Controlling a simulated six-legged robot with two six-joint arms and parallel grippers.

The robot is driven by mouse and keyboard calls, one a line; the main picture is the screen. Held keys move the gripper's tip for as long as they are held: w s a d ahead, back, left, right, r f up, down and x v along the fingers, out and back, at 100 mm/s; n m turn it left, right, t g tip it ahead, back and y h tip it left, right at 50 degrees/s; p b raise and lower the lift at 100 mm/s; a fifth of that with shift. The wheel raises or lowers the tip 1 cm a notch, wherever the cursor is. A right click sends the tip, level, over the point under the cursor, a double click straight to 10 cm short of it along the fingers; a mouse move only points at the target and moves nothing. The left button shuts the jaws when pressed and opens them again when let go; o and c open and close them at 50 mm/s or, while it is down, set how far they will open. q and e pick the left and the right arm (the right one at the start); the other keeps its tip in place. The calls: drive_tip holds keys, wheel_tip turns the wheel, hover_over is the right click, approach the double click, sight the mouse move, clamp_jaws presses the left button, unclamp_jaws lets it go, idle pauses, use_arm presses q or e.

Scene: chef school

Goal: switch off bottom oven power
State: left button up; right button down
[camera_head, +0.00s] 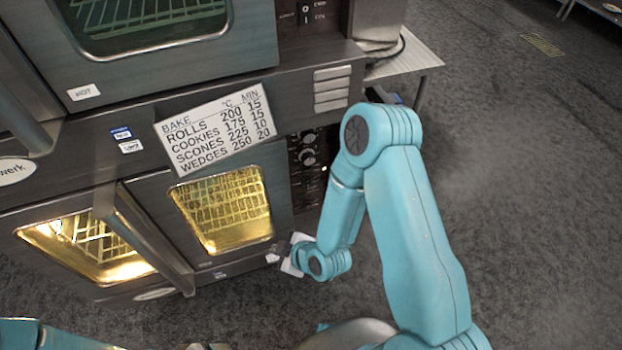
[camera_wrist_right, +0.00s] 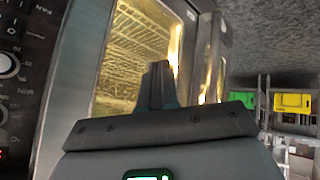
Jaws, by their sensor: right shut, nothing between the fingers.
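The bottom oven (camera_head: 285,180) has two lit windows, glowing yellow with wire racks inside. Its control panel (camera_head: 307,160) has knobs and is partly covered by my right arm. In the right wrist view the panel's edge is at the left, with a white-ringed knob (camera_wrist_right: 6,65) and a black rocker switch (camera_wrist_right: 13,24) above it. My right gripper (camera_head: 279,256) is low in front of the oven doors, beside the panel. Its fingers (camera_wrist_right: 158,86) are together and empty, in front of the lit window. My left gripper is out of view; only part of that arm shows at bottom left.
The top oven (camera_head: 160,62) sits above, with its own black power switch (camera_head: 305,13). A bake-times sign (camera_head: 215,130) hangs between the ovens. The door handle (camera_head: 150,235) sticks out at the left. Open grey floor (camera_head: 530,200) lies to the right.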

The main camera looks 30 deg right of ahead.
drive_tip(key=w+d+n+t+h+b, duration=0.3)
drive_tip(key=w+d+n+t+b, duration=0.5)
drive_tip(key=w+d+t+b, duration=0.15)
drive_tip(key=s+d+f+m+t+h+b, duration=0.1)
drive_tip(key=s+d+f+h+b, duration=0.2)
drive_tip(key=d+f+b, duration=0.4)
wheel_tip(320, 180, down, 3)
drive_tip(key=shift+d+r+h, duration=0.15)
drive_tip(key=shift+d+h, duration=0.65)
drive_tip(key=shift+d, duration=0.4)
drive_tip(key=b, duration=0.2)
approach(308, 171)
drive_tip(key=x, duration=0.6)
drive_tip(key=shift+w+d, duration=0.1)
drive_tip(key=shift+w, duration=0.3)
